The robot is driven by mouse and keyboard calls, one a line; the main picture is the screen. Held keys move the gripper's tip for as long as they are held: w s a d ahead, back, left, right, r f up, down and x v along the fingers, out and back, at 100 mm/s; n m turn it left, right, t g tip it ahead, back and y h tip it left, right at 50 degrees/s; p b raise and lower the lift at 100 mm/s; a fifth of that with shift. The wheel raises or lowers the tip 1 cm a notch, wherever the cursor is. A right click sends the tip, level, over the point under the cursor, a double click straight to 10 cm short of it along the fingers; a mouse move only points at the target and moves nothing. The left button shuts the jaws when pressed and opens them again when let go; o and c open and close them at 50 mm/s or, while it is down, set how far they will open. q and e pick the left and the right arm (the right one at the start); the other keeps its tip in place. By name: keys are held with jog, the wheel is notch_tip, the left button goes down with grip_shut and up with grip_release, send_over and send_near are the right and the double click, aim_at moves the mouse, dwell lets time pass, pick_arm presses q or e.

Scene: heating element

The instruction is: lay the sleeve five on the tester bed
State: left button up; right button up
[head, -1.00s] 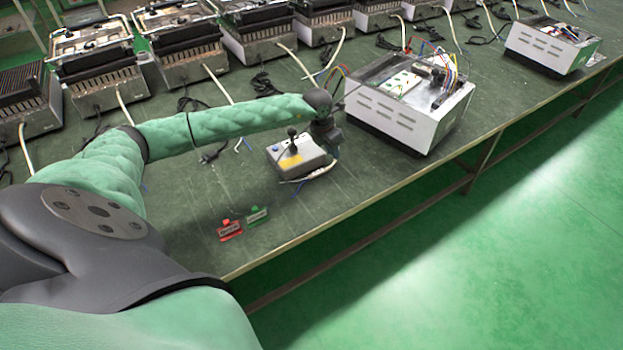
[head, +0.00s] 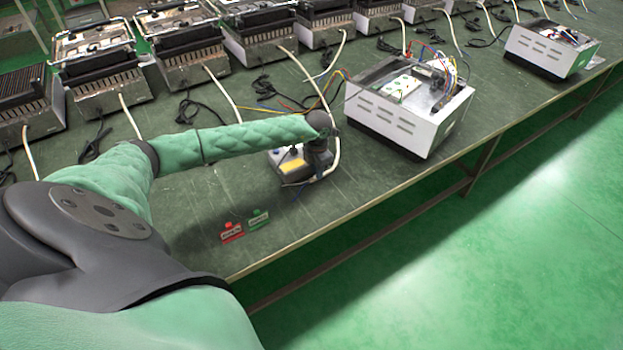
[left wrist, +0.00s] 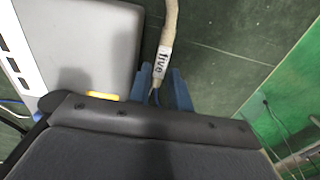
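The sleeve five (left wrist: 165,58) is a pale cable sleeve with a white band reading "five", seen in the left wrist view. My left gripper (left wrist: 162,88) has its blue fingers on either side of its lower end and appears shut on it; thin blue wire ends show between the fingers. In the head view my left gripper (head: 316,178) is at the right front side of the grey tester (head: 288,171). The tester has a yellow label; my arm hides part of its top. It also fills the upper left of the left wrist view (left wrist: 85,40). My right gripper is not in view.
A white vented box with open wiring (head: 410,112) stands right of the tester. A red tag (head: 231,233) and a green tag (head: 259,219) lie in front, near the table edge. Grills (head: 100,78) with pale cables line the back. Bench around the tags is clear.

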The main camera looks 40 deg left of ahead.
pick_arm(q)
jog(key=shift+f, duration=0.9)
grip_shut()
jog(key=shift+r, duration=0.15)
